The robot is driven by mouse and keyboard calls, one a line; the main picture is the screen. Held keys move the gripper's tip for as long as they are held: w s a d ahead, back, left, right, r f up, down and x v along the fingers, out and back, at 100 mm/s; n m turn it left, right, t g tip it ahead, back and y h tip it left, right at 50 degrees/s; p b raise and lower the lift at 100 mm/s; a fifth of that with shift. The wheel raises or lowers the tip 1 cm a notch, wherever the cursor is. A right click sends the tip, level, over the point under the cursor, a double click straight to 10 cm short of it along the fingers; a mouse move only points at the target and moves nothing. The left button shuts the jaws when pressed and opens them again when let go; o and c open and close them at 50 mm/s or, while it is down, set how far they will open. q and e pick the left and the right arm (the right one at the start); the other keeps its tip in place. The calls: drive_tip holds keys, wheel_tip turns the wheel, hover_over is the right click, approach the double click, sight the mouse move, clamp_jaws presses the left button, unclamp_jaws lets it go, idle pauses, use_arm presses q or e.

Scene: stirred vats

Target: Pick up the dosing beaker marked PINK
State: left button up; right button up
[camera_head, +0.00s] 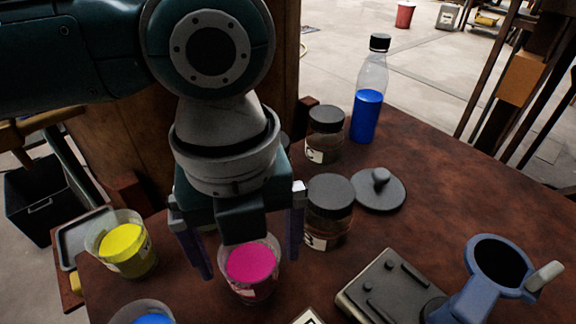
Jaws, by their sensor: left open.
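The pink dosing beaker (251,265) is a clear cup with bright pink contents, standing upright on the brown table. Its label is too small and turned to read. My left gripper (246,252) comes down from above over the pink beaker with its fingers spread, one to the left and one to the right of the cup. The left finger is apart from the cup in the picture; I cannot tell if the right finger touches it. Part of the beaker's far rim is hidden by the gripper. My right gripper is not in view.
A yellow beaker (125,245) stands left, and a blue beaker (150,317) is cut off at the bottom edge. Dark-lidded jars (327,205), a blue-filled bottle (368,100), a grey lid (379,190) and a grey-blue device (480,290) stand right. The table's right back is clear.

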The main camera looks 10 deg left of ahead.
use_arm(q)
drive_tip(key=shift+f, duration=0.75)
drive_tip(key=c, duration=1.5)
